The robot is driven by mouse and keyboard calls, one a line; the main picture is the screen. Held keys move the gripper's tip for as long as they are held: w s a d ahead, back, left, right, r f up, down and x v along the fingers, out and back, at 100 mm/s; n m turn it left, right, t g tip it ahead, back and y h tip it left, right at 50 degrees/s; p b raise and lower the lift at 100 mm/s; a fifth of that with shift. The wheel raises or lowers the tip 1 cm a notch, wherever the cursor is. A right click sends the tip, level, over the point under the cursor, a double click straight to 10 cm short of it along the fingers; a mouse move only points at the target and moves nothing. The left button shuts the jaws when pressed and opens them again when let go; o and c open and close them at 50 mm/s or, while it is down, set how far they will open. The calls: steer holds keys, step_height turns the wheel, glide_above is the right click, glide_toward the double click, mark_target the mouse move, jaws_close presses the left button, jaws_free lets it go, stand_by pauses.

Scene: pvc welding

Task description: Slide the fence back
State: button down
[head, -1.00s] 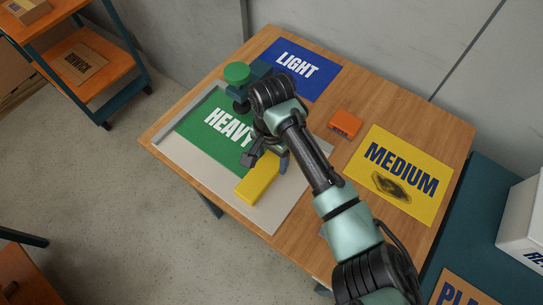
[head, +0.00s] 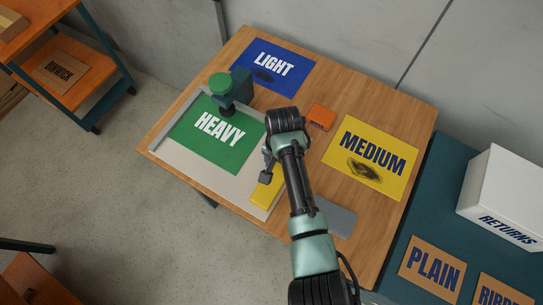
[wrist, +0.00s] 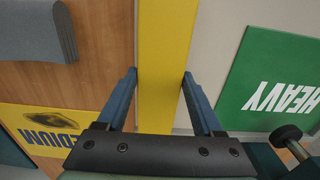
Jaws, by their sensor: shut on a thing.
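The fence is a yellow bar (head: 262,192) lying at the right edge of the pale board (head: 190,168), right of the green HEAVY mat (head: 215,135). My gripper (wrist: 160,76) is shut on the fence, with one blue finger on each side of it in the wrist view. There the yellow bar (wrist: 165,40) runs lengthwise between the fingers, with wood on its left and the pale board on its right.
A teal press with a green knob (head: 220,82) stands at the back of the HEAVY mat. A grey block (head: 337,218) lies on the wood right of the fence. An orange box (head: 320,116), the blue LIGHT mat (head: 270,68) and the yellow MEDIUM mat (head: 370,157) lie farther back and right.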

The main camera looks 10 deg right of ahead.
steer(key=shift+w+d+r, duration=0.1)
steer(key=shift+w+d, duration=0.05)
steer(key=shift+d, duration=0.05)
steer(key=shift+c, duration=1.4)
jaws_free()
steer(key=shift+o, duration=1.2)
steer(key=shift+a, duration=0.1)
step_height(320, 180, up, 13)
steer(key=shift+f, duration=0.1)
